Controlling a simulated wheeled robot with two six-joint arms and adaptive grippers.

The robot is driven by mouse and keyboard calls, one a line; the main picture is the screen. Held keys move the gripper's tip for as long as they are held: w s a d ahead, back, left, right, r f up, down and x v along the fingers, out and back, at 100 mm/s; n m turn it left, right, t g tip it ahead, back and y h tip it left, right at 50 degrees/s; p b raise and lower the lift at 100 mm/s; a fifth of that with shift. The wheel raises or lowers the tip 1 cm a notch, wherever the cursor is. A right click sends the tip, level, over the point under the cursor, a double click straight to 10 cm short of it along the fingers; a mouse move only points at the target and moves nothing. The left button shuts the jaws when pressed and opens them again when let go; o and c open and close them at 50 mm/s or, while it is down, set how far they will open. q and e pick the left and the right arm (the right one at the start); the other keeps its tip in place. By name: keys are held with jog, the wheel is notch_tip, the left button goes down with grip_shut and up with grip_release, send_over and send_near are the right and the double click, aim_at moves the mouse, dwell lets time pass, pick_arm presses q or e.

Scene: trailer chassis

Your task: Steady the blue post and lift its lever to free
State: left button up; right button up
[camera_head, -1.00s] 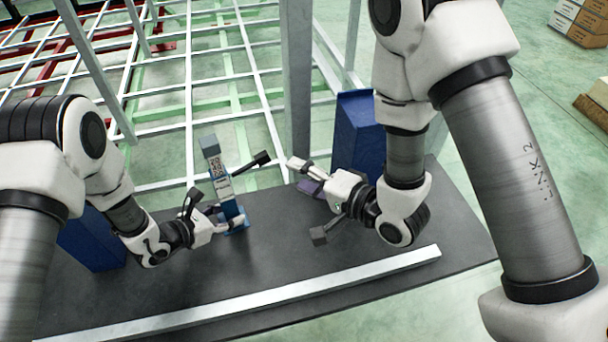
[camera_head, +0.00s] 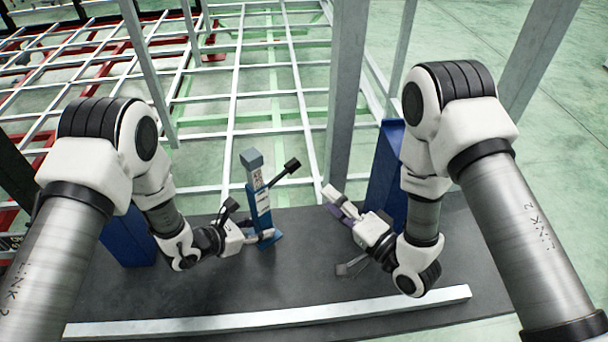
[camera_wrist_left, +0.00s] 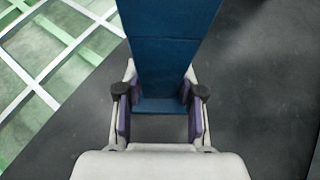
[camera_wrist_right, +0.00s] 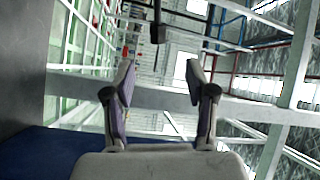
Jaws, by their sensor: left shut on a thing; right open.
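The blue post (camera_head: 252,163) stands upright on the dark bench, with a printed label on its side. Its lever, with a black end (camera_head: 292,165), sticks out up and to the right. My left gripper (camera_head: 268,237) is shut on the lower part of the post. In the left wrist view the blue post (camera_wrist_left: 168,50) sits between the two fingers. My right gripper (camera_head: 341,202) is open and empty, to the right of and below the lever's end, apart from it. In the right wrist view a dark piece (camera_wrist_right: 157,28), likely the lever end, shows beyond the open fingers (camera_wrist_right: 156,85).
A long pale bar (camera_head: 270,320) lies along the bench's front.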

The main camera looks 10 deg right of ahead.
aim_at(295, 169)
jog(key=x, duration=0.9)
jog(key=shift+w+a, duration=0.2)
jog(key=shift+a, duration=0.1)
grip_shut()
grip_release()
jog(key=v, duration=1.2)
jog(key=shift+w+d, duration=0.1)
